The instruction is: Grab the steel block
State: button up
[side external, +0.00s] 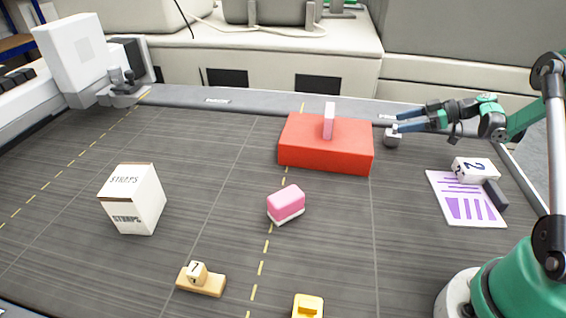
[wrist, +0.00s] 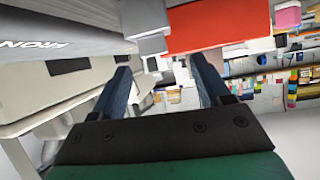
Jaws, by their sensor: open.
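The steel block (side external: 393,139) is a small grey block on the dark table, just right of the red box (side external: 326,144) in the side view. In the wrist view a grey block (wrist: 152,45) shows ahead of the fingers, beside the red box (wrist: 215,27). My gripper (side external: 389,124) is open and reaches in level from the right. Its fingertips are at the block's upper part in the side view, and one finger partly covers it. The wrist view shows the two spread fingers (wrist: 160,66) with nothing held between them. Contact with the block cannot be told.
A pink-lilac upright piece (side external: 329,120) stands on the red box. A pink-and-white block (side external: 286,204), a white straps box (side external: 133,199), a numbered cube on a wooden base (side external: 201,280) and a yellow piece (side external: 308,306) stand elsewhere. A purple chart sheet (side external: 466,207) lies right.

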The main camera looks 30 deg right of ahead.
aim_at(387, 131)
jog(key=shift+s+d+f+n, duration=0.3)
jog(key=shift+s+d+f, duration=0.05)
jog(key=shift+d+f, duration=0.15)
jog(key=shift+x, duration=2.75)
jog(key=shift+r, duration=0.15)
grip_shut()
